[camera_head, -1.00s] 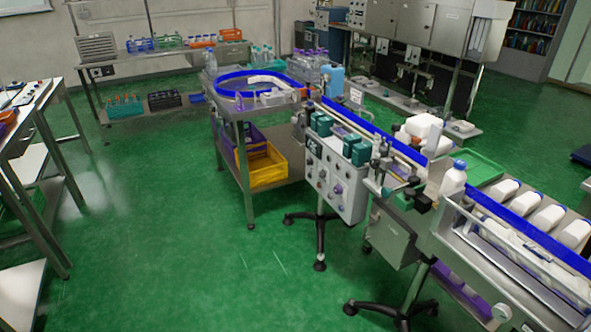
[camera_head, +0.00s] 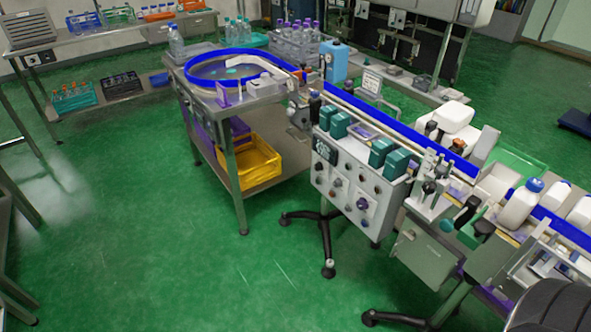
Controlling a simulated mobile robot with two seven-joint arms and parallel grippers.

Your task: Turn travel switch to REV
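Neither gripper shows. A dark rounded part at the bottom right corner seems to be my own arm.
A blue-edged conveyor (camera_head: 400,133) runs above the panel, with white bottles (camera_head: 520,203) at right. A steel cart (camera_head: 235,100) with a yellow crate (camera_head: 250,163) stands left of the panel. Black stand feet (camera_head: 328,268) spread on the floor. Green floor in front is clear.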

